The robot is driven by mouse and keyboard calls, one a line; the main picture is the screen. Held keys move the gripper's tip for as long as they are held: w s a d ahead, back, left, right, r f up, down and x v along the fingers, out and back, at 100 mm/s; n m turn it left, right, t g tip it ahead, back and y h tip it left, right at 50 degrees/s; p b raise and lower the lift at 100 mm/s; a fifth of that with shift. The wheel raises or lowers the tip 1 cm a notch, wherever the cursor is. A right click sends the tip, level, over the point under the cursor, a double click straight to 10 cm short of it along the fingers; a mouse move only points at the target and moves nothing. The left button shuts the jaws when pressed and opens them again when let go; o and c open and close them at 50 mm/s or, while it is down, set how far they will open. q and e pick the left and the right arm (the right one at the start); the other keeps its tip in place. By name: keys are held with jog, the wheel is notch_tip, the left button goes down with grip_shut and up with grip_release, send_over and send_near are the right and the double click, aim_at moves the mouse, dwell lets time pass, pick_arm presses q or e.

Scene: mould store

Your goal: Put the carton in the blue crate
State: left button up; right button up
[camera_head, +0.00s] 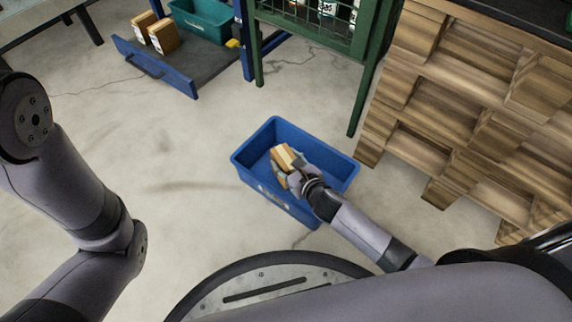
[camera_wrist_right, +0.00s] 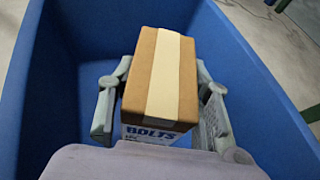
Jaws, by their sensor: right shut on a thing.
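The carton (camera_head: 284,157) is a small brown box with a pale tape strip. In the right wrist view the carton (camera_wrist_right: 161,76) has a white side marked "BOLTS". My right gripper (camera_head: 288,170) is over the blue crate (camera_head: 247,178), with a finger on each side of the carton, shut on it. The crate's blue walls (camera_wrist_right: 32,90) surround the carton in the right wrist view. I cannot tell whether the carton touches the crate floor. My left arm shows at the left of the head view, but its gripper is out of view.
Stacked wooden pallets (camera_head: 470,110) stand right of the crate. A green wire-sided rack (camera_head: 310,28) is behind it. A blue shelf cart (camera_head: 165,75) at the upper left bears two cartons (camera_head: 163,36) and a teal bin (camera_head: 203,20). The floor left of the crate is clear.

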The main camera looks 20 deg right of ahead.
jog(key=shift+r, duration=0.2)
jog(key=shift+f, duration=0.25)
jog(key=o, duration=1.4)
